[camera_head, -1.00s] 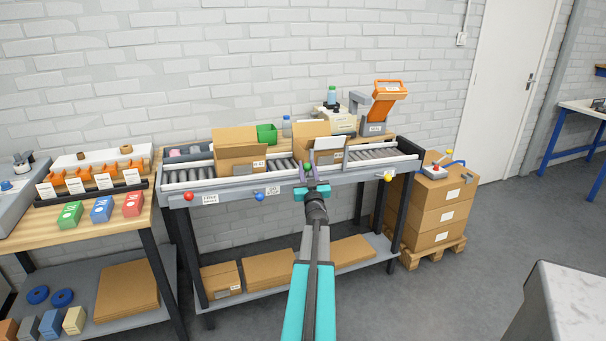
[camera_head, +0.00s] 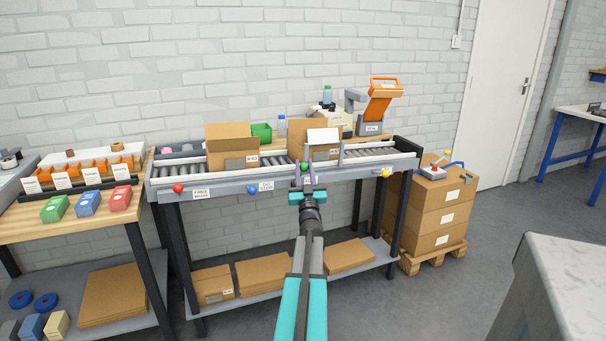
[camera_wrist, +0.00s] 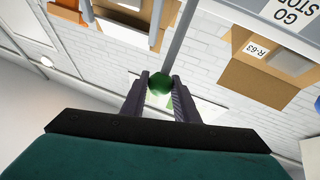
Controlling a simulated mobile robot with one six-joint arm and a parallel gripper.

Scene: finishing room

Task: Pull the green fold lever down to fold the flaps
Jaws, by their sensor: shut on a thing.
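The green fold lever shows as a round green knob (camera_wrist: 159,85) between my fingertips in the wrist view, with a grey rod running up from it. In the head view the knob (camera_head: 304,167) is at the front of the roller conveyor. My gripper (camera_head: 307,181) is shut on the knob; its fingers (camera_wrist: 160,90) press on both sides of it. Behind it on the conveyor stands a cardboard box (camera_head: 298,139) with a raised flap and a white panel. A second box (camera_head: 229,136), to the left, has a raised flap. The lever's base is hidden.
The conveyor's front rail (camera_head: 225,185) carries a red knob (camera_head: 178,188), a blue knob (camera_head: 252,189) and a yellow knob (camera_head: 387,172). Stacked cartons (camera_head: 436,215) stand right of it. A workbench (camera_head: 70,228) is at left, and a pale counter (camera_head: 570,270) at lower right.

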